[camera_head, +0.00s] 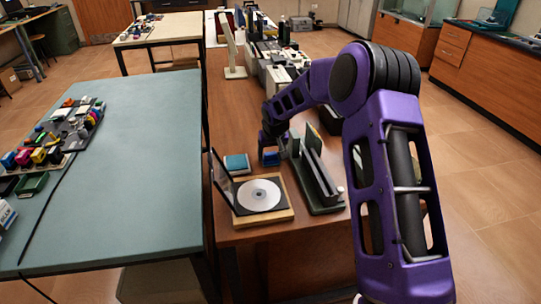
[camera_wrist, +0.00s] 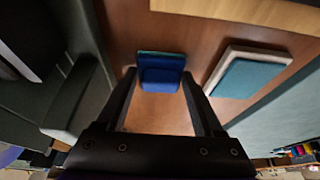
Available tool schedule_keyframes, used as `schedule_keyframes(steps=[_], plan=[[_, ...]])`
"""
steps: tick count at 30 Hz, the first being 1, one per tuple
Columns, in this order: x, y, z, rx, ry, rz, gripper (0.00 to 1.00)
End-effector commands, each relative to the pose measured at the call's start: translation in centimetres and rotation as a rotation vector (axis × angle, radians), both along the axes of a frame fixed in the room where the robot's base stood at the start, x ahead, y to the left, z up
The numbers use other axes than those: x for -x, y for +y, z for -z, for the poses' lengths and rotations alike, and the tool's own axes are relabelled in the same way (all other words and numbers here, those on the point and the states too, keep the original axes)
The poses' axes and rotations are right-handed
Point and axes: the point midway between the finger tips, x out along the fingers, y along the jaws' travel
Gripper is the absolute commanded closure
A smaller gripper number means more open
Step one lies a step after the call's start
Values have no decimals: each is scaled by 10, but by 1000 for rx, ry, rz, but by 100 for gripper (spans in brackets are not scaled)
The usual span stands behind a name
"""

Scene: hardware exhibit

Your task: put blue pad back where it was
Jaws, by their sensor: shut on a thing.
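The blue pad (camera_wrist: 161,78) is between the two fingertips of my gripper (camera_wrist: 159,74) in the wrist view. My gripper is shut on it. In the head view the blue pad (camera_head: 270,158) shows at the lower end of my gripper (camera_head: 270,149), over the brown table, between the teal pad and the grey stand. I cannot tell whether it touches the tabletop.
A teal pad with a pale edge (camera_head: 237,163) lies close to its left. A disc (camera_head: 259,195) rests on a wooden-based holder in front. A dark grey upright stand (camera_head: 318,190) is close on the right. Bare brown tabletop (camera_wrist: 225,110) shows around the blue pad.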

Motion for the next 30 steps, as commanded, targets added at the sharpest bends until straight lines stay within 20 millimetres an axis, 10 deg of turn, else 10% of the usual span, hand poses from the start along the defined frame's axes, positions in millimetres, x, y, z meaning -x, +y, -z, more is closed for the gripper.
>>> schedule_keyframes(steps=[10,11,15,30], plan=[[0,0,4,0,-2,-1,83],[0,0,2,0,-2,-1,26],[0,0,2,0,-2,-1,1],[6,-1,-21,-1,-5,-1,1]])
